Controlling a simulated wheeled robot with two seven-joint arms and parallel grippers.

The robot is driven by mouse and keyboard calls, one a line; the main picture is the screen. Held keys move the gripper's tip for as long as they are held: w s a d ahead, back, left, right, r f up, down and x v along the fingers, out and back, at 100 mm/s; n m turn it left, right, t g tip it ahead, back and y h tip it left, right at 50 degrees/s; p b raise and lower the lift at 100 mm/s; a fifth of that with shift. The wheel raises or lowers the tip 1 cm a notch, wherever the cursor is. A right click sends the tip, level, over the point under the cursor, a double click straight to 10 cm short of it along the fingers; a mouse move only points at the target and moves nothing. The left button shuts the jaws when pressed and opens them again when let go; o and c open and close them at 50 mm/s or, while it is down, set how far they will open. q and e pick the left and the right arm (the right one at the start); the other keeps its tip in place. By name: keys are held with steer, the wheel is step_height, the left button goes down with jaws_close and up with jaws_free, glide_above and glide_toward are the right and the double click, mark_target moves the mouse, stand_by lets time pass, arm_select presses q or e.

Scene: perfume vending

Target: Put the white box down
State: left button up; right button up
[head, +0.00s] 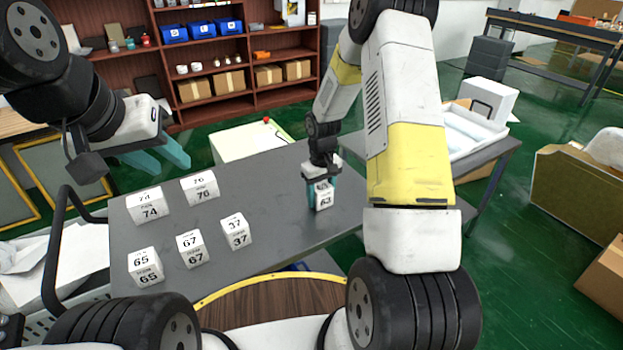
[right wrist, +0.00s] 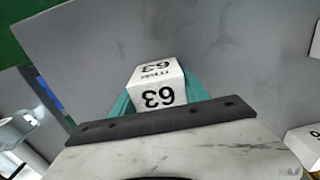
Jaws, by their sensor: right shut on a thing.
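The white box marked 63 (head: 324,198) is between the teal fingers of my right gripper (head: 321,190), at the right part of the grey table (head: 270,240). The right gripper is shut on it. The box is at or just above the table top; I cannot tell whether it touches. In the right wrist view the box (right wrist: 157,86) shows its 63 faces between the fingers (right wrist: 158,95). My left gripper (head: 160,155) is open and empty above the table's far left end.
White boxes marked 74 (head: 148,206), 76 (head: 201,188), 65 (head: 145,268), 67 (head: 192,250) and 37 (head: 235,232) stand on the left half of the table. Bare table surrounds box 63. A brown shelf (head: 165,85) stands behind. A white basket (head: 30,265) is at left.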

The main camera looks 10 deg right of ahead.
mark_target(321, 186)
steer(key=shift+f, duration=0.1)
steer(key=o, duration=1.4)
step_height(321, 186, up, 12)
steer(key=s+r+m+t, duration=0.15)
steer(key=s+r, duration=0.35)
steer(key=r, duration=0.6)
steer(key=s+r+t, duration=0.1)
steer(key=s+r, duration=0.2)
steer(key=s, duration=0.3)
steer(key=s+a+r+m+t+y, duration=0.1)
steer(key=s+r+t, duration=0.1)
steer(key=s+r, duration=0.2)
steer(key=s+a+r+m+t+y, duration=0.1)
steer(key=s+r, duration=0.3)
steer(key=s, duration=0.5)
steer(key=shift+s+a+t, duration=0.1)
steer(key=shift+s+t, duration=0.15)
steer(key=shift+t, duration=0.1)
